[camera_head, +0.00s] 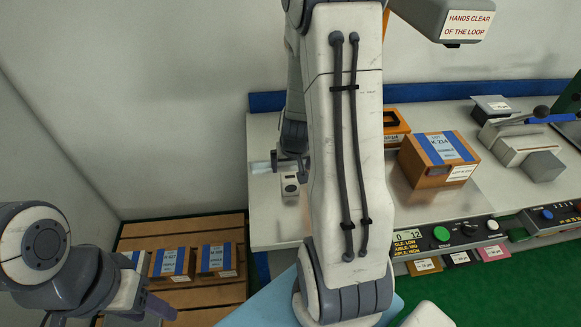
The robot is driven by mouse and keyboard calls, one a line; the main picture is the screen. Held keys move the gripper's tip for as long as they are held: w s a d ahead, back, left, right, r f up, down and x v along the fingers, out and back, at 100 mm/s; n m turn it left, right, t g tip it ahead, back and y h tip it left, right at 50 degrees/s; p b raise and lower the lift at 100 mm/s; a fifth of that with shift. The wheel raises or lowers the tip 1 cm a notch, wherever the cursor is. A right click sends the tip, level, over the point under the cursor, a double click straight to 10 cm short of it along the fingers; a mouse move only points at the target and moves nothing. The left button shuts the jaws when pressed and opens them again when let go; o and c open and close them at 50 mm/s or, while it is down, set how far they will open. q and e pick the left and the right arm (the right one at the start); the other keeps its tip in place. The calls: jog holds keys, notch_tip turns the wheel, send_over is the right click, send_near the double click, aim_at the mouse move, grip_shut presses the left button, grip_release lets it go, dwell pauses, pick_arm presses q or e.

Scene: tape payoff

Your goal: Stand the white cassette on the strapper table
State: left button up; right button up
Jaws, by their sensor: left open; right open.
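The strapper table (274,228) is a pale bench at centre and right. I cannot tell whether this is the white cassette; no other clear candidate shows. My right gripper (289,167) is just above and behind this block, open, apparently with nothing in it, and largely covered by the arm. My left gripper (158,308) is open and empty at the lower left, in front of the pallet.
A wooden pallet (205,290) holds several brown boxes with blue bands (217,259). A blue-banded carton (438,158) and an orange-brown box (394,126) stand on the table. The control panel (440,237) runs along its front. A warning-signed head (455,20) overhangs at top right.

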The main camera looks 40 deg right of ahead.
jog(key=s+a+r+n+g+y, duration=0.1)
jog(key=a+r+n+y, duration=0.2)
jog(key=a, duration=0.7)
jog(key=s+a+r+n, duration=0.1)
jog(key=a+r+n, duration=0.3)
jog(key=a, duration=0.6)
jog(key=s+a+r+n+g, duration=0.1)
jog(key=s+a+r+n, duration=0.2)
jog(key=s+a, duration=0.2)
jog(key=s+a+r+n+g, duration=0.2)
jog(key=s+a, duration=0.4)
jog(key=s, duration=0.5)
jog(key=shift+s+a+r+n+p, duration=0.15)
jog(key=shift+a+r+n+p, duration=0.2)
jog(key=shift+r+n, duration=0.55)
jog(key=shift+f+b, duration=0.35)
jog(key=shift+b, duration=0.05)
